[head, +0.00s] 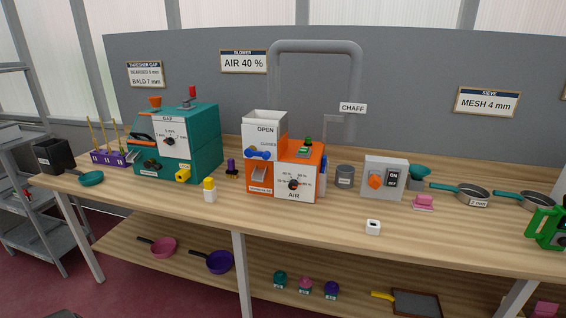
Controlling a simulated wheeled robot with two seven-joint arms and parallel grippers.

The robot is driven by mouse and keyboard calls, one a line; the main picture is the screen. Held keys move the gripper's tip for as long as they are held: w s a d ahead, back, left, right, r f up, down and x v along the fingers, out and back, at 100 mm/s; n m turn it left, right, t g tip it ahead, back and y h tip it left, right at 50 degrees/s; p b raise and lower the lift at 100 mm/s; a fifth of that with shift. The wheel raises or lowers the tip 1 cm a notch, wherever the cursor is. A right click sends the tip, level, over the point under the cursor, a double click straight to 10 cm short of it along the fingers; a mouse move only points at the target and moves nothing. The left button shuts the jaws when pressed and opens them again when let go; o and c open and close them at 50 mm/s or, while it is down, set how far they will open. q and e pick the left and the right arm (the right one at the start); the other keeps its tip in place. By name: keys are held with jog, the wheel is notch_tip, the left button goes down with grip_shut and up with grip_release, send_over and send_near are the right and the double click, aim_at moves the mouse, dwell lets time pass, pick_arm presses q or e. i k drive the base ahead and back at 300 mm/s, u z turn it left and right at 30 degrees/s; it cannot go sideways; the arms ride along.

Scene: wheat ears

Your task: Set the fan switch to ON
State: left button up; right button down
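A grey box (370,185) stands on the wooden bench, right of centre. Its front has an orange knob (375,182) and a dark switch plate (393,179) marked ON at the top and OFF below. The plate is too small to tell which way the switch is set. To its left stands an orange blower (312,161) with an AIR dial (294,185) and a small green and red part on top. I cannot tell from the labels which control is the fan's. Neither of my grippers is in the head view.
A teal thresher (207,145) stands at the left. A grey cup (344,176), a pink block (423,202) and a teal funnel (418,172) flank the grey box. A small white block (373,227) lies in front. Sieve pans (472,195) and a green device (546,228) are at right.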

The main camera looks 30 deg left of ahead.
aim_at(303, 150)
jog(key=u, duration=0.3)
jog(key=k, duration=0.1)
jog(key=z, duration=1.05)
jog(key=i, duration=1.4)
jog(key=u, duration=0.8)
